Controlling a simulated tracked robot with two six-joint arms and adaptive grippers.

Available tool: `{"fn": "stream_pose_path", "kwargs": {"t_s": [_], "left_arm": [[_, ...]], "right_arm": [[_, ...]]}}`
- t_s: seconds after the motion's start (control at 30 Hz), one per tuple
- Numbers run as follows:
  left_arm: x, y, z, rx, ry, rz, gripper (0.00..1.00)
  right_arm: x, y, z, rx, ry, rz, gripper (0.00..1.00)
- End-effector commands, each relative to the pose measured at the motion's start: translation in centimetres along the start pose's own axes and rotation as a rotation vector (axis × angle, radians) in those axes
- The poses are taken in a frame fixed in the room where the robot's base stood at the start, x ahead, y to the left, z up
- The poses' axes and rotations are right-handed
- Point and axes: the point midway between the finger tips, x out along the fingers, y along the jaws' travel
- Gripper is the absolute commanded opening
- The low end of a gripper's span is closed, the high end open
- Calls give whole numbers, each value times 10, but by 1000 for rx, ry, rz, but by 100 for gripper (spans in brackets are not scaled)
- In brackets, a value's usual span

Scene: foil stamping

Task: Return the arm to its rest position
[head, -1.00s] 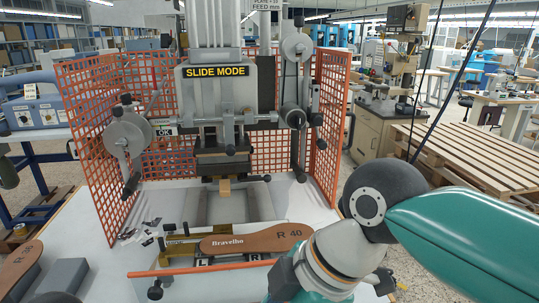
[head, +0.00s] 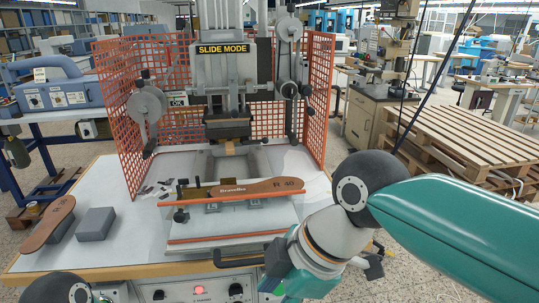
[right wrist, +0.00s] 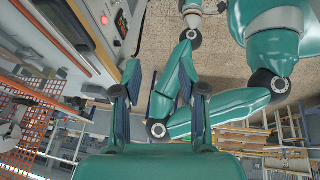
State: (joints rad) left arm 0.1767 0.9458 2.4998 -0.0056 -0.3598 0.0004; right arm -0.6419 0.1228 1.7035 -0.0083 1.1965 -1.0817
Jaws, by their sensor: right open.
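My right arm comes in from the right in the head view, bent in front of the table's right front corner. My right gripper (right wrist: 163,100) is open in the right wrist view, its two fingers apart with nothing between them. A rounded dark joint of my left arm shows at the lower left edge of the head view; my left gripper is not seen. The brown sole marked "R 40" (head: 262,189) lies on the bed of the stamping press (head: 222,70).
The white table (head: 130,240) has a second brown sole (head: 47,224) and a grey block (head: 95,224) at its left. An orange mesh guard (head: 320,95) surrounds the press. Wooden pallets (head: 460,140) stand at the right. A control panel with a red light is below the table's front edge.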

Motion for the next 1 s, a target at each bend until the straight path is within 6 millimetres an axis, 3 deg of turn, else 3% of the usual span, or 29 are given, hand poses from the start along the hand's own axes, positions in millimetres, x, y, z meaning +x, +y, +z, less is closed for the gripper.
{"fn": "stream_pose_path", "kwargs": {"t_s": [0.37, 0.57, 0.67, 0.8, 0.9, 1.0], "left_arm": [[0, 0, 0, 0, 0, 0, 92], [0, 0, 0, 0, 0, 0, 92], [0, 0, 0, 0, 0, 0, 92], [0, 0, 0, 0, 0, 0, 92], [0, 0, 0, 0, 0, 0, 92], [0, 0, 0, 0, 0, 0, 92]], "right_arm": [[95, 31, 48, 322, -23, -10, 41], [178, 35, 104, 623, -44, -17, 41], [234, 20, 149, 854, -61, -21, 41], [306, -25, 212, 1218, -81, -18, 41], [343, -67, 245, 1465, -92, -11, 41], [365, -107, 265, 1672, -100, -2, 41]]}}
